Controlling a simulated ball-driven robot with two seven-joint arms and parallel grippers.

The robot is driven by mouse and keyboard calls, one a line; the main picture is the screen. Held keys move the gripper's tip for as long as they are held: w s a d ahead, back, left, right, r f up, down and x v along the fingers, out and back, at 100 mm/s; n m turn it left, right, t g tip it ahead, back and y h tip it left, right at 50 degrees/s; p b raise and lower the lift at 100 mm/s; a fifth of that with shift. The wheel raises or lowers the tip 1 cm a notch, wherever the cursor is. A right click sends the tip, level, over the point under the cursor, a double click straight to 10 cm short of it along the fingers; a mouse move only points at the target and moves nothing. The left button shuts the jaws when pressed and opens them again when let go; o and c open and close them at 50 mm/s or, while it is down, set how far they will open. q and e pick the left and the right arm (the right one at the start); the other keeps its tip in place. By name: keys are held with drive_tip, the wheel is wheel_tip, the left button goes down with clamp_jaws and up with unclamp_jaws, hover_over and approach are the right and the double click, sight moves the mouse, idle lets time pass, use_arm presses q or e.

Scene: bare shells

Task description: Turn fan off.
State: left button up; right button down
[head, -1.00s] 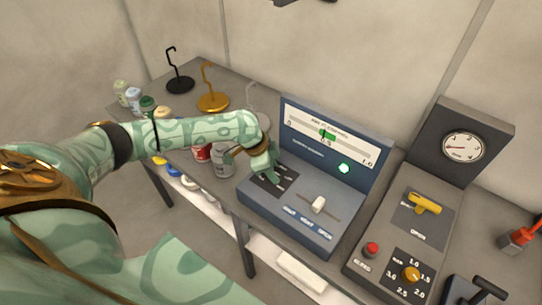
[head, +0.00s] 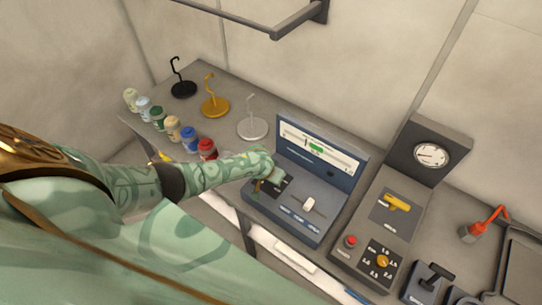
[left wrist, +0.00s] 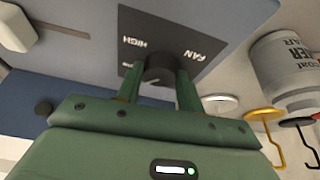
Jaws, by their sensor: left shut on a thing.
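The fan knob (left wrist: 158,69) is black and round and sits on a dark panel (left wrist: 205,46) marked FAN and HIGH in the left wrist view. My left gripper (left wrist: 158,80) has one green finger on each side of the knob and is shut on it. In the head view my left gripper (head: 262,183) is over the left part of the blue console (head: 292,186) and hides the knob there. The far knob markings are partly hidden by the fingers. My right gripper is in neither view.
The console has a white slider (head: 309,203) and an upright display (head: 318,147). A grey unit to its right holds a gauge (head: 431,155), a yellow handle (head: 397,202), a red button (head: 350,241) and a yellow dial (head: 382,261). Several jars and hook stands are at the left.

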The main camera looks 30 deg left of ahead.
use_arm(q)
drive_tip(key=shift+d+r+n+y+p, duration=0.15)
drive_tip(key=shift+n+y+p, duration=0.35)
drive_tip(key=shift+n, duration=0.5)
drive_tip(key=shift+d+n+p, duration=0.1)
drive_tip(key=shift+n+p, duration=0.25)
drive_tip(key=shift+n, duration=0.55)
drive_tip(key=shift+n+y, duration=0.5)
drive_tip(key=shift+n, duration=0.3)
drive_tip(key=shift+w+n+g+y, duration=0.1)
drive_tip(key=shift+n+g+y, duration=0.35)
drive_tip(key=shift+n, duration=0.85)
drive_tip(key=o, duration=1)
